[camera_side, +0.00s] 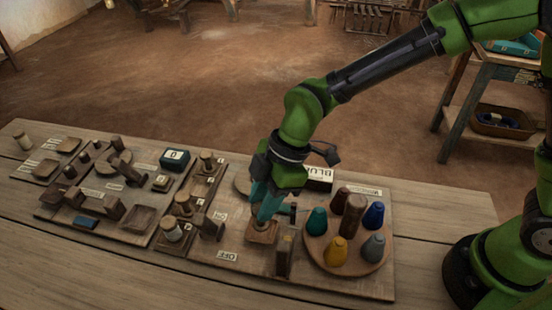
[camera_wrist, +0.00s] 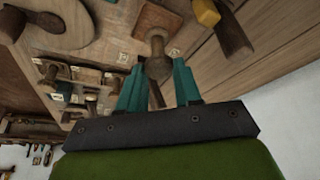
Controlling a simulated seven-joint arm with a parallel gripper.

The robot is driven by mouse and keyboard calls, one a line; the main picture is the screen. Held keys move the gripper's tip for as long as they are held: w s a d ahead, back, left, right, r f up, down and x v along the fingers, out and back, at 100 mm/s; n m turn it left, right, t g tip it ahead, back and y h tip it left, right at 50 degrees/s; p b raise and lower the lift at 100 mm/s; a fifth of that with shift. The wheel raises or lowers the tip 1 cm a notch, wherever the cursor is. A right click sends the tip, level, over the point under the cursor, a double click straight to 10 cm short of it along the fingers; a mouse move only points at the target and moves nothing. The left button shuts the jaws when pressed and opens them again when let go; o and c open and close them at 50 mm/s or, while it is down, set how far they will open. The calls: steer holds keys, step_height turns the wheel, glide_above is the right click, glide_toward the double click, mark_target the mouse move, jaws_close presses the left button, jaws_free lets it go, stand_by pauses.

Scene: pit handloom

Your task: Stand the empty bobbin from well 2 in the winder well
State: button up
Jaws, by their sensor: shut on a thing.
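My gripper (camera_side: 264,214) is shut on a brown wooden bobbin; its teal fingers sit either side of the bobbin's upper end. In the wrist view the bobbin (camera_wrist: 157,48) is between the fingertips (camera_wrist: 158,74), in line with a square wooden well block (camera_wrist: 150,12). In the side view the same block (camera_side: 262,236) lies right under the fingers. The bobbin looks upright at the well, but I cannot tell whether it is fully seated. Fingers hide much of the bobbin in the side view.
A round tray (camera_side: 315,259) with several coloured cones stands close to the right. A dark upright post (camera_side: 284,252) is just in front. Bobbins, including a pale-wound one (camera_side: 172,230), stand in a labelled row to the left. A dark box with a white label (camera_side: 319,179) is behind.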

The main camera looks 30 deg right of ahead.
steer(key=shift+f, duration=1.3)
steer(key=shift+f, duration=0.2)
steer(key=o, duration=1)
